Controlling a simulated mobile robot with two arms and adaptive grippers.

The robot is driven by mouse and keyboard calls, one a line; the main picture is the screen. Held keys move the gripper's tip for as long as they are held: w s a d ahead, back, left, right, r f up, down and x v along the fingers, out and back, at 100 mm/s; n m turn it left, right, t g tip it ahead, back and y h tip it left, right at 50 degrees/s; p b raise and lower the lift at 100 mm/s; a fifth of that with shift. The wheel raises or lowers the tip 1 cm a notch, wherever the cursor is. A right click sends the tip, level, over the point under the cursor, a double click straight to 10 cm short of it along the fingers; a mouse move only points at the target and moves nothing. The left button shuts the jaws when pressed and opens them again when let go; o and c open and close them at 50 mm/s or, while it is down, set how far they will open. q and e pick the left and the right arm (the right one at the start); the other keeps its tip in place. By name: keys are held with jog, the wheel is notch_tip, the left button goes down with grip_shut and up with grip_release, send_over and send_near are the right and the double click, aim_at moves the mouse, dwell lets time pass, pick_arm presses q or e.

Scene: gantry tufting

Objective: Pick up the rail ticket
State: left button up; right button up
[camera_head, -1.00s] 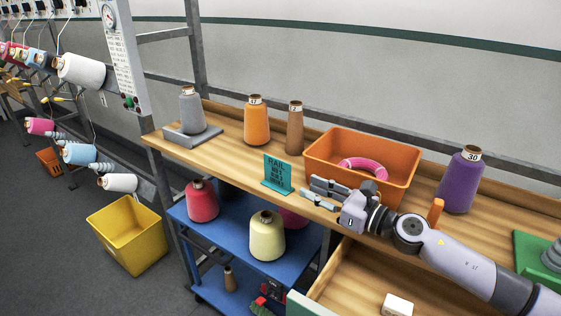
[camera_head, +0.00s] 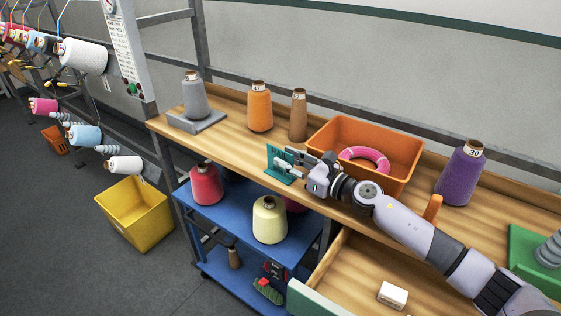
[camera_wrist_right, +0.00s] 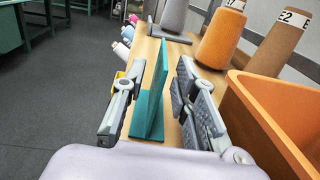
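The rail ticket (camera_head: 279,163) is a teal upright card on a small foot, standing near the front edge of the wooden bench top. In the right wrist view the ticket (camera_wrist_right: 151,95) stands edge-on between the two fingers, with a visible gap on each side. My right gripper (camera_head: 287,162) is open around it; in the wrist view the open gripper (camera_wrist_right: 158,105) shows the left finger nearer the ticket's foot. In the head view the fingers partly hide the card. My left gripper is not in view.
An orange bin (camera_head: 400,143) with a pink ring (camera_head: 364,153) stands just right of my gripper. Brown (camera_head: 298,117), orange (camera_head: 260,108) and grey (camera_head: 195,97) cones stand behind and left. An open drawer (camera_head: 350,270) and a blue cart (camera_head: 240,238) are below.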

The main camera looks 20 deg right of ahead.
aim_at(279, 173)
jog(key=shift+x, duration=1.6)
jog(key=shift+s+d, duration=0.1)
jog(key=shift+c, duration=0.4)
grip_shut()
